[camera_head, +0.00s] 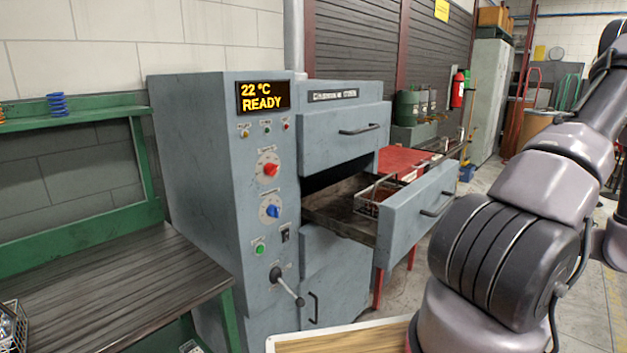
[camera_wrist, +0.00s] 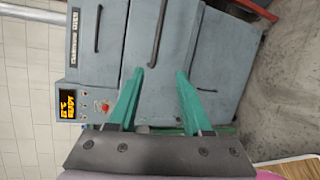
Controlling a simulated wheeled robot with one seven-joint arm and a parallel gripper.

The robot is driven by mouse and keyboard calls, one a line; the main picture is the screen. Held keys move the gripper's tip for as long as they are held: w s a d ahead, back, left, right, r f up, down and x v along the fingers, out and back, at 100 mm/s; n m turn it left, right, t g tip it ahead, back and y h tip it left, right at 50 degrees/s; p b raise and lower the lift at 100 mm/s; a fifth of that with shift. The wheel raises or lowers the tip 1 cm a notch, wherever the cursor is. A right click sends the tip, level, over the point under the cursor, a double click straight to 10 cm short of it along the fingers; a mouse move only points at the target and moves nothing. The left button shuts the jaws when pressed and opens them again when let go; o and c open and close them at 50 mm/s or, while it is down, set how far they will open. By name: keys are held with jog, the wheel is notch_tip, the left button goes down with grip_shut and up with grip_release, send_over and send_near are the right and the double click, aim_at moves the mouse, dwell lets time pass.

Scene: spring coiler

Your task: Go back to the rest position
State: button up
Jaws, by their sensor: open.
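My gripper (camera_wrist: 161,73) shows in the wrist view with two green fingers spread apart and nothing between them. It is in front of the grey machine (camera_wrist: 115,40), which looks turned in this view. In the head view my arm fills the right side and my gripper is out of frame. There the machine (camera_head: 195,150) stands in the middle, its display (camera_head: 263,96) reading 22 °C READY. Its drawer (camera_head: 418,215) is pulled out, with a wire basket (camera_head: 372,203) inside. The upper door (camera_head: 340,135) above it looks closed.
A green-framed workbench (camera_head: 110,290) stands at the left, with a blue spring (camera_head: 57,105) on its shelf. The open drawer juts toward my arm. A red table (camera_head: 400,160) is behind it. A wood-topped surface (camera_head: 345,340) lies at the front. Floor shows at the right.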

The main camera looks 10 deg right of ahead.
jog(key=w+a+r+n+g+y, duration=0.1)
jog(key=w+a+r+n+g, duration=0.15)
jog(key=a+r+n, duration=0.4)
jog(key=w+a+r+n+g+y, duration=0.15)
jog(key=a+r+n+g, duration=0.25)
jog(key=a+n, duration=0.5)
jog(key=w+a+r+n+g+y, duration=0.1)
jog(key=w+a+r+n+g, duration=0.1)
jog(key=a+r+n+g, duration=0.5)
jog(key=s+a+r+n+t+h, duration=0.3)
jog(key=a+r+n, duration=0.3)
jog(key=a+n, duration=0.2)
jog(key=s+a+r+n+t+h, duration=0.3)
jog(key=s+a+r+n, duration=0.3)
jog(key=a+n, duration=0.3)
jog(key=n+h, duration=0.1)
jog(key=n, duration=0.3)
jog(key=shift+s, duration=0.25)
